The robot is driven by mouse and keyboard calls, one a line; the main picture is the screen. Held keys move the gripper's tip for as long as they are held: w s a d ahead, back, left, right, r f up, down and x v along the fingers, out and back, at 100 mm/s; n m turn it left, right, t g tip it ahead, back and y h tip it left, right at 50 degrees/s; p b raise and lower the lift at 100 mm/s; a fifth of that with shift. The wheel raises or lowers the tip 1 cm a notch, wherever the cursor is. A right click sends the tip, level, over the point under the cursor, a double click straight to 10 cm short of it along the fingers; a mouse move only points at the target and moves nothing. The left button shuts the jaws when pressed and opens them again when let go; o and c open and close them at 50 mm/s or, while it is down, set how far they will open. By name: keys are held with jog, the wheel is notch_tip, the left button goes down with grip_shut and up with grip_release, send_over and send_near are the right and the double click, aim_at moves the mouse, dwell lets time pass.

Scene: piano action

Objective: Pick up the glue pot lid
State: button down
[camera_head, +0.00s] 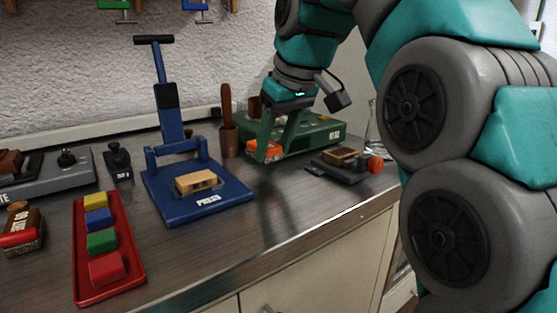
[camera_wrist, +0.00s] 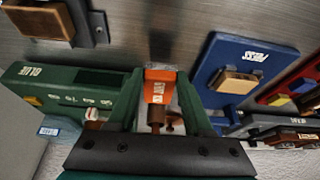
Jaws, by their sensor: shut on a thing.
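The lid, an orange piece with pale lettering (camera_head: 264,151), sits at the left end of the green glue box (camera_head: 320,135) at the back of the bench. In the wrist view the orange lid (camera_wrist: 160,86) lies between my fingertips. My gripper (camera_head: 273,148) reaches down from above and is shut on it. It also shows in the wrist view (camera_wrist: 159,78), with a dark green finger on each side of the lid. I cannot tell whether the lid is lifted clear of the box. The box's lettered side (camera_wrist: 80,90) shows left of the fingers.
A blue press (camera_head: 195,190) holding a wooden block stands to the left. A dark fixture with a red knob (camera_head: 345,163) lies to the right. A red tray (camera_head: 108,285) holds several coloured blocks.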

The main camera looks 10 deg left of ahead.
aim_at(275, 161)
jog(key=shift+f, duration=1.7)
jog(key=shift+f, duration=0.15)
jog(key=shift+c, duration=1.5)
grip_release()
